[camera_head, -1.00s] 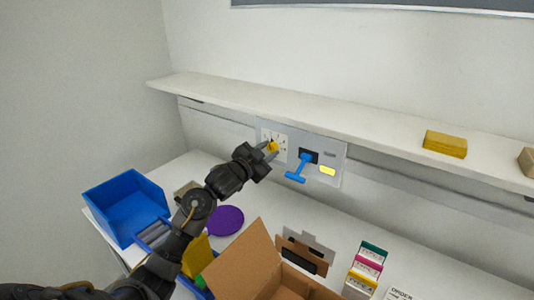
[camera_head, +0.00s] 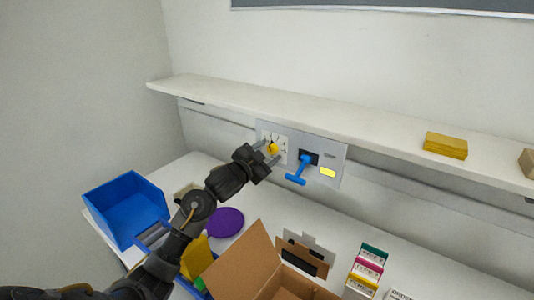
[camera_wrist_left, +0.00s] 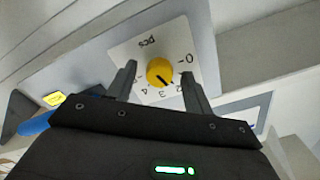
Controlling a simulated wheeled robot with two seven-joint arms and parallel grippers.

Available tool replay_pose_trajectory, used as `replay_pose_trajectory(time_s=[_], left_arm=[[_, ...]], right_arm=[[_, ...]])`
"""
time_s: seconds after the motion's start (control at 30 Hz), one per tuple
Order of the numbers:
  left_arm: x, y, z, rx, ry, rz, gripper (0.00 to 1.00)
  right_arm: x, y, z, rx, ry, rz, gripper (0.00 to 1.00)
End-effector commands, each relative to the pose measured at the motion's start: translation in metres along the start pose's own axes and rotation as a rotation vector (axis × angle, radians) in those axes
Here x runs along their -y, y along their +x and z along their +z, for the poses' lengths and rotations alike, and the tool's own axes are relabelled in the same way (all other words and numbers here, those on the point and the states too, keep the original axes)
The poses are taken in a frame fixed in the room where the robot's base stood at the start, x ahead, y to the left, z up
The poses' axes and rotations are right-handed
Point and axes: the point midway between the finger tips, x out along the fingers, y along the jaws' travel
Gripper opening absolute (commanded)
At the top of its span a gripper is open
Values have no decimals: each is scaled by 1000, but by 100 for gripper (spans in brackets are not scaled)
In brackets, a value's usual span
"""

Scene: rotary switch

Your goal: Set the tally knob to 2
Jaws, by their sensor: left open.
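The tally knob (camera_head: 273,148) is round and yellow, on a white dial plate on the grey wall panel. In the left wrist view the knob (camera_wrist_left: 160,72) carries a dark pointer line running toward the lower right of that picture, near the 2 and 3 marks; which one it meets exactly is hard to tell. The numbers and the word "pcs" appear upside down on the plate (camera_wrist_left: 150,43). My left gripper (camera_head: 268,151) is open, with one finger on each side of the knob. In the wrist view a gap shows between each finger and the knob.
A blue lever handle (camera_head: 299,172) sticks out just right of the dial, beside a yellow label (camera_head: 328,172). A shelf (camera_head: 330,130) runs above the panel. Below are a blue bin (camera_head: 125,208), a purple disc (camera_head: 226,221) and an open cardboard box (camera_head: 245,265).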

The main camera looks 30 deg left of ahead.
Motion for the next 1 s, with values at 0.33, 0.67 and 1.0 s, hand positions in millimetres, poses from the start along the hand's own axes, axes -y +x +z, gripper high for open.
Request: replay_pose_trajectory(time_s=[0.33,0.67,1.0], left_arm=[[-1,-34,3,1,4,0,52],[0,-94,2,1,2,0,52],[0,-108,0,0,0,0,52]], right_arm=[[0,9,1,0,0,0,100],[1,18,2,0,0,-1,100],[2,19,2,0,1,-1,100]])
